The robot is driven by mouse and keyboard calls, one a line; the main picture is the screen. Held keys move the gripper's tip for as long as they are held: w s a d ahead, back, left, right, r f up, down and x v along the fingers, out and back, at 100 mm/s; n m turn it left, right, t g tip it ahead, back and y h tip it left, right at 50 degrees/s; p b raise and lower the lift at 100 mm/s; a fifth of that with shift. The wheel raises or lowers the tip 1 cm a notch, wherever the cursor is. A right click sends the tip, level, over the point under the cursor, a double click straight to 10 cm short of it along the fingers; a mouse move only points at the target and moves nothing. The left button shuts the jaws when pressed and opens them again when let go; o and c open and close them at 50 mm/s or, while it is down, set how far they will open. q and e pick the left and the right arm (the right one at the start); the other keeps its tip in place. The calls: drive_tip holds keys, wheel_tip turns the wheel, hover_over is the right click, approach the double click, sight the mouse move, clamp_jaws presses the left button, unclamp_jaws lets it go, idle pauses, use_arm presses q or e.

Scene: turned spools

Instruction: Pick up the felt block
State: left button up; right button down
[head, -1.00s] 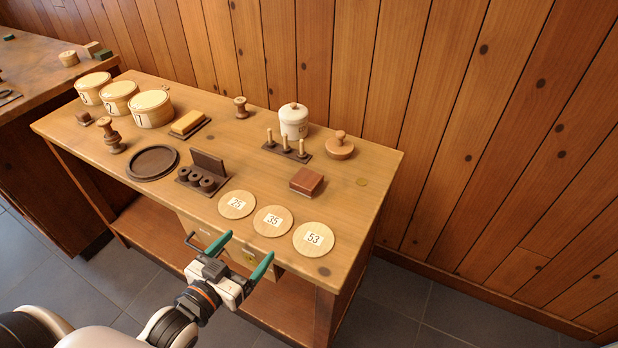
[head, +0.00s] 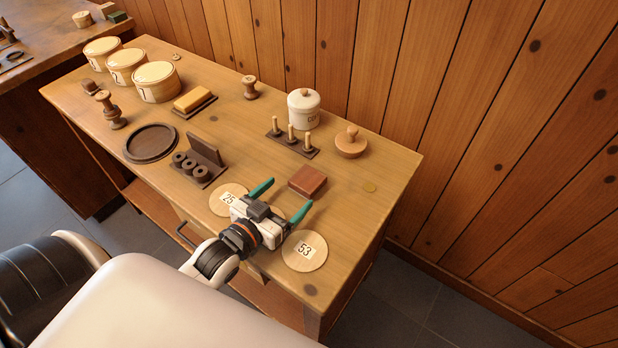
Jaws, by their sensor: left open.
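A reddish-brown block (head: 307,180), which I take as the felt block, lies on the wooden table (head: 345,215), right of centre. My left gripper (head: 290,192) is open, its two green fingers pointing toward the block from its near side. The fingertips are close to the block's near edge. I cannot tell whether they touch it, and nothing shows between them. My right gripper is not in view.
Round discs marked 25 (head: 226,198) and 53 (head: 305,251) lie beside my gripper, which hides the disc between them. A peg stand (head: 292,145), a lidded jar (head: 304,110) and a knobbed wooden piece (head: 351,144) stand behind the block. A spool rack (head: 200,165) is left.

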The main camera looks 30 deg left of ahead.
sight(301, 186)
use_arm(q)
drive_tip(key=w, duration=0.3)
drive_tip(key=shift+d+f, duration=0.25)
drive_tip(key=w, duration=0.3)
drive_tip(key=w+d, duration=0.1)
drive_tip(key=w, duration=0.1)
drive_tip(key=shift+d+f+p, duration=0.1)
drive_tip(key=shift+f+p, duration=0.2)
drive_tip(key=shift+f, duration=0.05)
drive_tip(key=shift+s, duration=0.1)
drive_tip(key=c, duration=1.1)
